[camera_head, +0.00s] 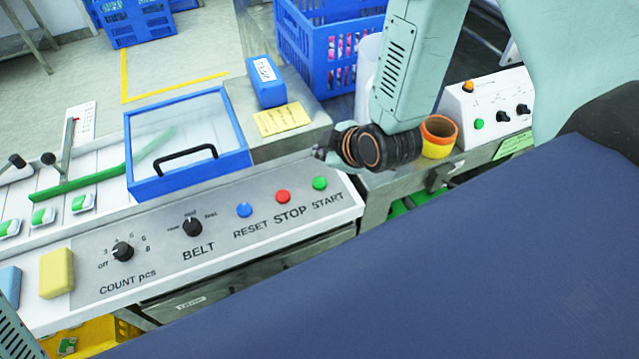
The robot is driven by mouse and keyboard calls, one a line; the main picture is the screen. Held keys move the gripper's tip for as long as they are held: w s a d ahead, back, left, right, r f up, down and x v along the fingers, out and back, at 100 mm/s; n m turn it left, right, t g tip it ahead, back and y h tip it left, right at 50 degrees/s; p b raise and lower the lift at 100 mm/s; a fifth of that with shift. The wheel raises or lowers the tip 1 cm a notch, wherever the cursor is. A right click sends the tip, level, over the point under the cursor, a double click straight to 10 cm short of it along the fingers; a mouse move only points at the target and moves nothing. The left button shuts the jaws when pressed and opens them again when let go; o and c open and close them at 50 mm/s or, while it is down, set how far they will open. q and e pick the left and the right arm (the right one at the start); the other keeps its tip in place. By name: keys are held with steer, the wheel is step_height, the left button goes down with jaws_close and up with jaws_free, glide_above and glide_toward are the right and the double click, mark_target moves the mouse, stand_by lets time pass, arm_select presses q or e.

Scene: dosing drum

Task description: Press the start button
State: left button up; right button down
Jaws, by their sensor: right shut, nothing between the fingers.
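The green start button (320,183) sits at the right end of the grey control panel (165,262), above the word START. The red stop button (283,197) and the blue reset button (244,210) are to its left. My right gripper (322,153) is shut and empty. In the picture it is just above the green button, apart from it as far as I can see. The button's face is not covered. My left gripper is not in view.
A blue-framed clear lid (187,178) with a black handle stands left of the buttons. A blue box (266,82) and a yellow note (281,119) lie behind.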

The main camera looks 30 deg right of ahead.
steer(key=b, duration=0.5)
glide_above(322, 185)
step_height(322, 185, down, 6)
steer(key=shift+w+r, duration=0.1)
steer(key=shift+a+f+b, duration=0.1)
steer(key=shift+f+b, duration=0.35)
steer(key=shift+f, duration=0.3)
steer(key=shift+f, duration=0.1)
stand_by(0.4)
steer(key=shift+f, duration=0.35)
